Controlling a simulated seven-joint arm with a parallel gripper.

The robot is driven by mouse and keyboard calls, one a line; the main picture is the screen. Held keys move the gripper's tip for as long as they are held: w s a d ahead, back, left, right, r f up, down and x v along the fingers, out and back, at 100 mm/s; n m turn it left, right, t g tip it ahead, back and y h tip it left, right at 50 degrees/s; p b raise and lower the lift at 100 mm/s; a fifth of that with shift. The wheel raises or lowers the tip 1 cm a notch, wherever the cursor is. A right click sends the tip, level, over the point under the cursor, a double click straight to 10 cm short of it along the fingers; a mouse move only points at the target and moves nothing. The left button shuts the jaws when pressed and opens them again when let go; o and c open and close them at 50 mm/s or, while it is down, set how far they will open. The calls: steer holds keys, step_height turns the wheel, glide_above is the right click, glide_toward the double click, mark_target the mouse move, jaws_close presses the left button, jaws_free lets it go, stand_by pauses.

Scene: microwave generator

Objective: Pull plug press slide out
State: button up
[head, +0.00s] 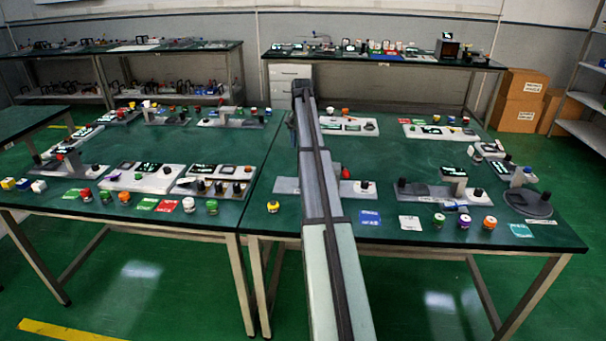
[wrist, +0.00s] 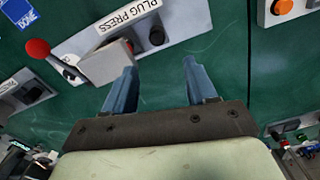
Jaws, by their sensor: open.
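The plug press (wrist: 185,22) is at the top of the wrist view, a pale grey base with a "PLUG PRESS" label (wrist: 125,30). A red ball handle (wrist: 38,48) sticks out at its left. A light grey block (wrist: 105,64) sits near the middle, with a black knob (wrist: 156,36) to its right. My gripper (wrist: 157,72) is open and empty, its two blue fingers pointing at the press. The left finger appears close to the grey block; contact cannot be told. In the head view the red ball (head: 345,173) shows right of my arm, which hides part of the press.
A device with an orange button (wrist: 283,6) is at the wrist view's top right. A blue card (wrist: 18,10) lies at top left. In the head view, a grey device (head: 430,190) stands right of the press, and a blue card (head: 370,218) lies in front. Green table behind is largely clear.

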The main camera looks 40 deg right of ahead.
steer(key=f, duration=1.3)
steer(key=shift+s+d+f, duration=0.15)
steer(key=shift+d+f, duration=0.05)
steer(key=shift+f, duration=0.15)
jaws_close()
